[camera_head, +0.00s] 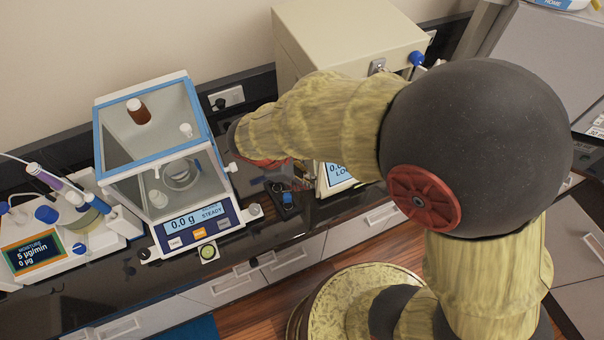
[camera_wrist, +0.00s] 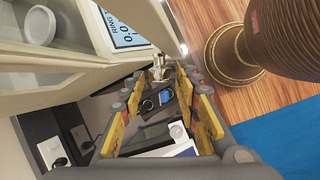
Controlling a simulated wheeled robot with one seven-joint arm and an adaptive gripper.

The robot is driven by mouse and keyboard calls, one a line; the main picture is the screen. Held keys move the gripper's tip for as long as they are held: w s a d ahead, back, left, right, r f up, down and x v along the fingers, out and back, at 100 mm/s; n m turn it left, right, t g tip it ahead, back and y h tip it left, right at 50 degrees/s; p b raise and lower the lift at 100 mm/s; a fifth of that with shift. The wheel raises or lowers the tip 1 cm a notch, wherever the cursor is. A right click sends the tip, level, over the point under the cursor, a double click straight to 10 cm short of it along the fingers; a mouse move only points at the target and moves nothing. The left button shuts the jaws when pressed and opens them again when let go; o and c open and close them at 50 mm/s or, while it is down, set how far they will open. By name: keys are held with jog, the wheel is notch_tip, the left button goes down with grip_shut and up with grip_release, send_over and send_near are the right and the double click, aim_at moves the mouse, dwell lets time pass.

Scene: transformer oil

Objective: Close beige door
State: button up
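The beige cabinet (camera_head: 350,40) stands against the wall behind my arm in the head view, and its front is mostly hidden. In the wrist view, its open interior shows at the upper left with a white round dish (camera_wrist: 40,25) inside. A beige panel (camera_wrist: 60,88) runs below the dish; it may be the door, but I cannot tell for sure. My gripper (camera_wrist: 160,88) is open in the wrist view, with its yellow fingers apart and nothing held between them. It is near the cabinet front, above the dark counter. The fingers are hardly visible in the head view.
A glass-walled balance (camera_head: 165,150) stands left of my gripper, and a moisture meter (camera_head: 55,225) farther left. A lit display (camera_wrist: 122,30) is beside the cabinet opening. A small dark block with a blue knob (camera_head: 287,200) sits on the counter (camera_head: 120,290). A wall outlet (camera_wrist: 52,150) is behind.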

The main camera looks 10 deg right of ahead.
grip_shut()
dwell(0.6)
